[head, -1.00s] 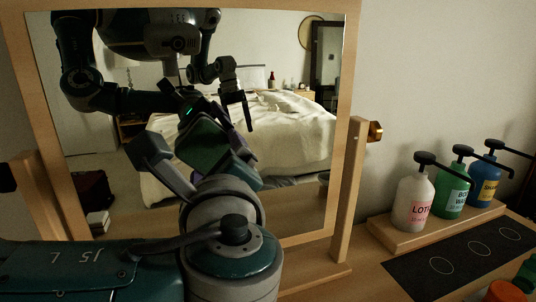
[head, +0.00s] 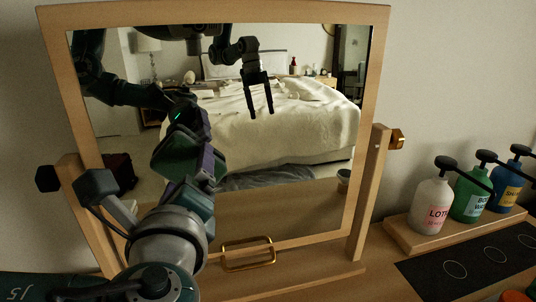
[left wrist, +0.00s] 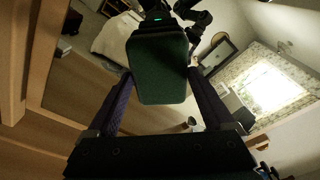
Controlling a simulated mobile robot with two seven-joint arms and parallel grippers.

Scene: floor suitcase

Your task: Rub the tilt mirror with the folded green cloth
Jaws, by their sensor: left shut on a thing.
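The tilt mirror (head: 300,130) has a wooden frame and stands upright on a wooden stand. My left gripper (head: 186,160) is in front of its left half. It is shut on the folded green cloth (head: 170,163), which is dark green and faces the glass. In the left wrist view the cloth (left wrist: 160,68) sits between the two purple fingers, with the mirror frame (left wrist: 44,60) at left. I cannot tell whether the cloth touches the glass. My right gripper shows only as a reflection, its two fingers apart.
Three pump bottles, white (head: 432,205), green (head: 470,195) and blue (head: 507,185), stand on a wooden tray (head: 420,235) at right. A dark mat (head: 470,268) with circles lies in front. A brass handle (head: 248,254) is below the glass.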

